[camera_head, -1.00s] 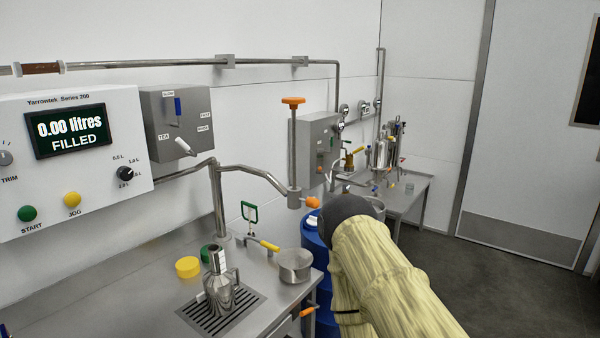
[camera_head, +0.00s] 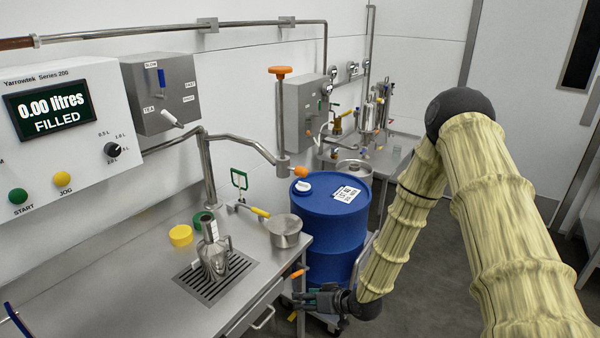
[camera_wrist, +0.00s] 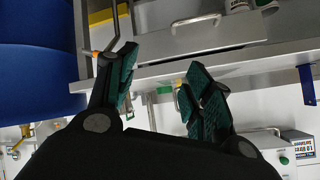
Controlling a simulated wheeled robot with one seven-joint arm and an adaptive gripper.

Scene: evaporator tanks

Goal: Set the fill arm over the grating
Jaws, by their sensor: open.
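The fill arm (camera_head: 243,144) is a bent steel pipe on an upright post, with an orange knob (camera_head: 300,172) at its outlet end and an orange-topped stem (camera_head: 281,105) above. Its outlet end hangs near the blue drum, to the right of the grating. The grating (camera_head: 190,283) is a dark slotted panel in the bench top with a steel jug (camera_head: 214,252) standing on it. My gripper (camera_head: 300,301) is low beside the bench's right edge, below the fill arm, open and empty. In the wrist view its two green-padded fingers (camera_wrist: 160,95) are apart with nothing between them.
A blue drum (camera_head: 326,225) stands right of the bench (camera_head: 110,285). A steel pot (camera_head: 284,232), a yellow lid (camera_head: 181,235) and a yellow-handled valve (camera_head: 258,211) are on the bench. A control panel reads 0.00 litres, FILLED (camera_head: 50,107).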

